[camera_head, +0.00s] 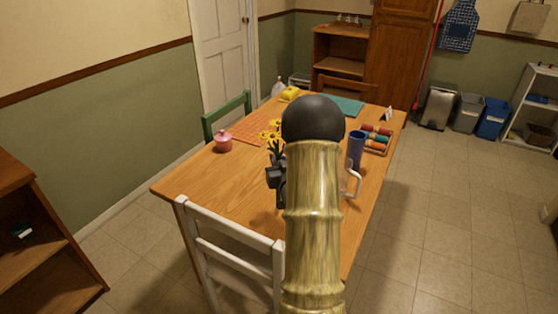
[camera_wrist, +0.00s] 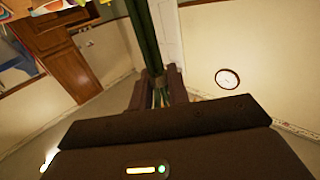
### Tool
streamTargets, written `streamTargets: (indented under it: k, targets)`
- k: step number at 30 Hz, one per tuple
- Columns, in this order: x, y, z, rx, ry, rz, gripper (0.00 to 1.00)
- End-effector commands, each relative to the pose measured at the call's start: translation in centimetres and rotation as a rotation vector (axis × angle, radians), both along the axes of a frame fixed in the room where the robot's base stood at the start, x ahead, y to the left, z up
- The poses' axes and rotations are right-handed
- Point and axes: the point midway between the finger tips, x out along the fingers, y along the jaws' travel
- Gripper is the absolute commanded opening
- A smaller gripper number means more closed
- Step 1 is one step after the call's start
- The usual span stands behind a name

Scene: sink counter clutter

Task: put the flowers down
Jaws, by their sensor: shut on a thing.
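The flowers (camera_head: 271,130) are yellow blooms with dark centres on green stems, seen above the wooden table (camera_head: 215,182) in the head view. My gripper (camera_head: 276,174) is left of my arm in that view and is shut on the stems. In the wrist view the green stems (camera_wrist: 146,38) run up from between the fingers of my gripper (camera_wrist: 158,92); the blooms are out of that view. My arm hides part of the table and whatever lies behind it. I cannot tell whether the stem ends touch the table.
A pink pot (camera_head: 223,142) stands on the left of the table. A blue cylinder (camera_head: 356,150), a clear mug (camera_head: 351,182) and a rack of coloured rolls (camera_head: 376,140) are on the right. A white chair (camera_head: 232,250) stands at the front. The table's front left is clear.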

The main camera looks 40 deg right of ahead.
Motion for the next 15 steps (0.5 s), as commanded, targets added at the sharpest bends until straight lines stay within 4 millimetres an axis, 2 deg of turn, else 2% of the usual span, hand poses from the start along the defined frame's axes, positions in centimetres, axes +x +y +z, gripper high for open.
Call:
streamTargets:
  k: [8,9,12,15]
  targets:
    - [-0.14,-0.24,-0.24,0.0,0.0,-0.005,0.0]
    - [-0.17,-0.28,-0.18,0.0,0.0,-0.005,0.21]
    - [-0.18,-0.3,-0.13,0.0,0.0,-0.005,0.39]
    - [-0.17,-0.28,-0.12,0.0,0.0,-0.005,0.39]
